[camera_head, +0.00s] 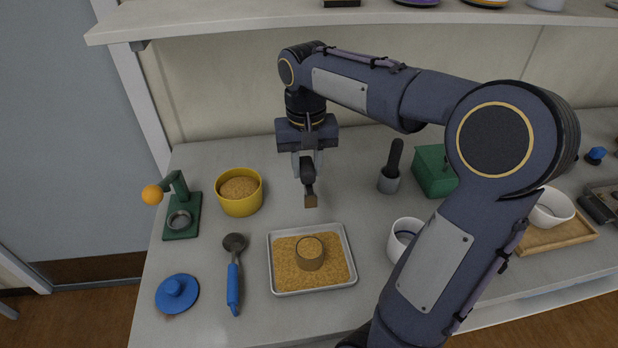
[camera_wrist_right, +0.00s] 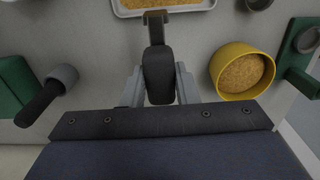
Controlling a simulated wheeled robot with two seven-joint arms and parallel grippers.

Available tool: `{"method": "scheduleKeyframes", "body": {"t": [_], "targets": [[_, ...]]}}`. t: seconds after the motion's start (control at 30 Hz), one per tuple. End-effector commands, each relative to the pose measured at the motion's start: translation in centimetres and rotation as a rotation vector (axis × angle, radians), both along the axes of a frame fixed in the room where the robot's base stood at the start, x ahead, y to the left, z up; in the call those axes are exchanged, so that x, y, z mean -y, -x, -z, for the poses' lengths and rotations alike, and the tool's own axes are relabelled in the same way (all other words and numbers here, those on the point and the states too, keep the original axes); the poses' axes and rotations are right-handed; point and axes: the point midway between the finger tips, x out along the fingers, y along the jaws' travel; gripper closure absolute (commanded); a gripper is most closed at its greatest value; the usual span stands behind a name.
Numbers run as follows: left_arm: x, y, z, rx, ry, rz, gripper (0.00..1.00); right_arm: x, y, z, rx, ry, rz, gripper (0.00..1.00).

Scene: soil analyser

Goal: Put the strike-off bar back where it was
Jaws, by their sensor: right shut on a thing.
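My right gripper (camera_head: 308,165) is shut on the dark grip of the strike-off bar (camera_head: 309,184). The bar hangs above the table, behind the metal tray, with its brownish end pointing toward the tray. My left gripper is not in view.
A yellow bowl of soil (camera_head: 239,206) and a green press with an orange knob (camera_head: 180,205) stand left. A blue-handled scoop (camera_head: 233,280) and blue lid (camera_head: 177,293) lie in front.

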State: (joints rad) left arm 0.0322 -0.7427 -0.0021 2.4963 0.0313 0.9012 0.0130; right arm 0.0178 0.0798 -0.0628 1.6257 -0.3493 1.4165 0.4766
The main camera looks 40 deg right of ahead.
Motion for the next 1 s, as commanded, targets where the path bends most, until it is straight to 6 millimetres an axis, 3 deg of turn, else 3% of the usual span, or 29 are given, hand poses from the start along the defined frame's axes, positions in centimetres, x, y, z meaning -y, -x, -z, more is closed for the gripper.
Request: {"method": "scheduleKeyframes", "body": {"t": [0.1,0.33,0.53,0.73,1.0], "targets": [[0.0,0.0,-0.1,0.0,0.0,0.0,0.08,1.9,-1.9,1.9,-0.004,0.0,0.002,0.91],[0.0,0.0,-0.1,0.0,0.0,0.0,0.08,3.8,-3.9,5.2,0.0,-0.001,-0.001,0.91],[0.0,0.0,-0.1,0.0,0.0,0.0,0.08,4.5,-4.7,6.5,0.0,0.0,-0.001,0.91],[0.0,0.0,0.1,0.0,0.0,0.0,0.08,4.7,-4.8,9.3,-0.001,0.0,-0.002,0.91],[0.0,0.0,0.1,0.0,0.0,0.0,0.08,4.7,-4.8,9.8,0.002,0.0,-0.002,0.91]]}}
